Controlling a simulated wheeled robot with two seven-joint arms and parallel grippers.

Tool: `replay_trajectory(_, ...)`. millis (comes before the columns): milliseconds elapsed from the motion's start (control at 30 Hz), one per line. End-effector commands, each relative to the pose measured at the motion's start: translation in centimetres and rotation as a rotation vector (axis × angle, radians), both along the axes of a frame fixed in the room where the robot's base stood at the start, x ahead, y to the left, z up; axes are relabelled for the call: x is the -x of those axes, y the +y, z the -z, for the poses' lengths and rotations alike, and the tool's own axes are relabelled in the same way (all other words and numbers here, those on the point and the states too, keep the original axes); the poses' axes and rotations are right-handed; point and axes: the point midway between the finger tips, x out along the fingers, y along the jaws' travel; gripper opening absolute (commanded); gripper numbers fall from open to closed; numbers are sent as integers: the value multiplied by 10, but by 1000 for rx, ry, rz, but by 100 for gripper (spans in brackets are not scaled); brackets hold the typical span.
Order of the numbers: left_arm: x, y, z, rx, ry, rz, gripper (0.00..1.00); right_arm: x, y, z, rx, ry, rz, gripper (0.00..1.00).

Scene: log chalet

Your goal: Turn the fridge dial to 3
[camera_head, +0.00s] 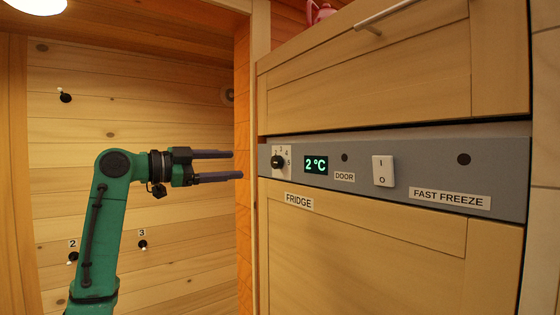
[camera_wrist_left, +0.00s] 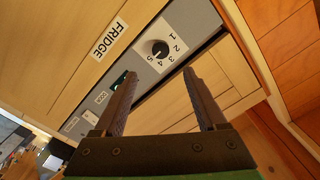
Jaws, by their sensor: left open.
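The fridge dial (camera_head: 277,161) is a small black knob on a white plate numbered 1 to 5, at the left end of the grey control panel (camera_head: 400,165). In the left wrist view the dial (camera_wrist_left: 158,47) appears beyond the fingertips, roughly between them. Its pale mark seems to point near 5, but it is too small to be sure. My left gripper (camera_head: 237,164) is open and empty, its fingers pointing right, just left of the dial and apart from it. The open fingers also show in the left wrist view (camera_wrist_left: 159,74). My right gripper is not in view.
Right of the dial are a green display (camera_head: 316,165) reading 2 °C, a white rocker switch (camera_head: 383,170) and the FAST FREEZE label (camera_head: 449,198). A wooden upright (camera_head: 243,200) borders the panel's left side. Numbered hooks (camera_head: 143,244) are on the log wall behind my arm.

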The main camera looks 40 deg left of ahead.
Motion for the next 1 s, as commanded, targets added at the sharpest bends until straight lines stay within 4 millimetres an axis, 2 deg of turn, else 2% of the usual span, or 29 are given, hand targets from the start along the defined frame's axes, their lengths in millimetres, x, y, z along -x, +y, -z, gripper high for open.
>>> replay_trajectory(33,-11,-4,-5,0,2,4,74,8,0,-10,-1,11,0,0)
replay_trajectory(200,-56,-18,-7,4,4,4,74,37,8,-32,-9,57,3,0)
replay_trajectory(300,-82,-25,-7,5,3,4,74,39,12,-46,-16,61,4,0)
replay_trajectory(400,-102,-31,-5,4,4,3,74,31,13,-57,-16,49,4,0)
replay_trajectory(567,-119,-35,-1,4,1,0,74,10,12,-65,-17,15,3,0)
replay_trajectory(800,-120,-36,1,3,1,-1,74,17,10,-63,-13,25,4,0)
replay_trajectory(867,-120,-36,1,3,1,-1,55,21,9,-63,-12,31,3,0)
replay_trajectory(1000,-120,-36,1,3,2,-1,1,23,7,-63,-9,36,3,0)
